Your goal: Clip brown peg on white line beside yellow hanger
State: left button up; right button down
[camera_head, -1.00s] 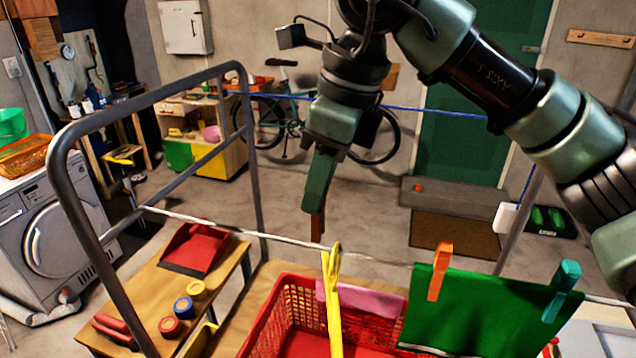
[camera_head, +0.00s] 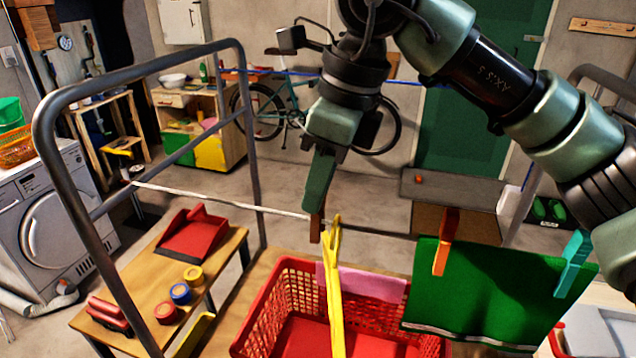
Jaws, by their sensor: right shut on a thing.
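My right gripper (camera_head: 319,190) points down from the top and is shut on the brown peg (camera_head: 315,229). Only the peg's lower end shows below the fingers. The peg overlaps the white line (camera_head: 220,203) just left of the yellow hanger's (camera_head: 335,290) top. I cannot tell whether its jaws are around the line or only in front of or behind it. The yellow hanger hangs from the line, with its lower part over the red basket. My left gripper is out of view.
An orange peg (camera_head: 442,257) and a teal peg (camera_head: 573,262) hold a green cloth (camera_head: 490,295) on the line to the right. A red basket (camera_head: 262,318) with a pink cloth (camera_head: 372,284) stands below. A grey rack frame (camera_head: 88,208) rises at left.

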jog(key=shift+f, duration=0.65)
jog(key=c, duration=1.2)
grip_release()
jog(key=shift+c, duration=0.2)
jog(key=shift+r, duration=0.15)
